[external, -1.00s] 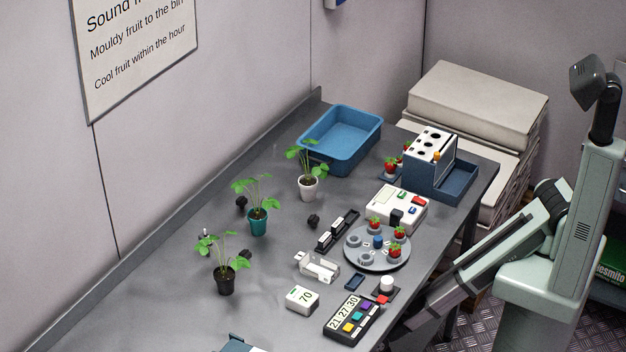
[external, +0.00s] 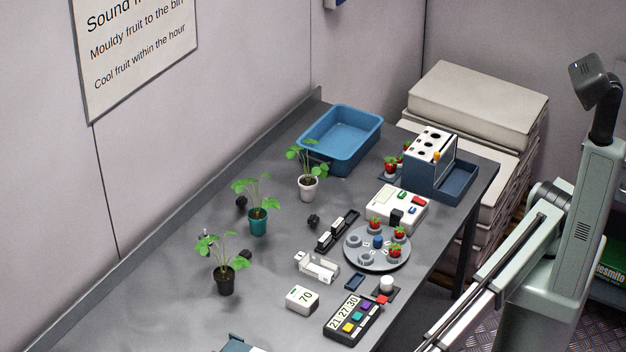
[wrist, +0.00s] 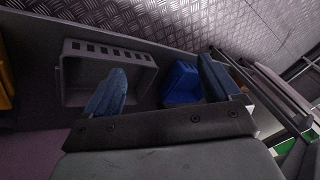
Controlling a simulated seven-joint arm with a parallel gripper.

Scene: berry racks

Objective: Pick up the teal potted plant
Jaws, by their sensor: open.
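The teal potted plant (external: 258,221) stands upright on the grey bench in the external view, between a plant in a white pot (external: 308,188) and a plant in a black pot (external: 225,281). Its green leaves rise above the pot. My gripper is outside the external view; only my arm shows there, at the right. In the wrist view my gripper (wrist: 165,85) has its two blue fingers spread apart, with nothing between them. The teal plant is not in the wrist view.
The steel bench (external: 190,300) also holds a blue tub (external: 352,150), a round grey turntable (external: 365,262) with strawberries, and a white 70 block (external: 302,298). The wrist view shows a grey crate (wrist: 75,75) and a blue bin (wrist: 182,85) near metal tread-plate flooring.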

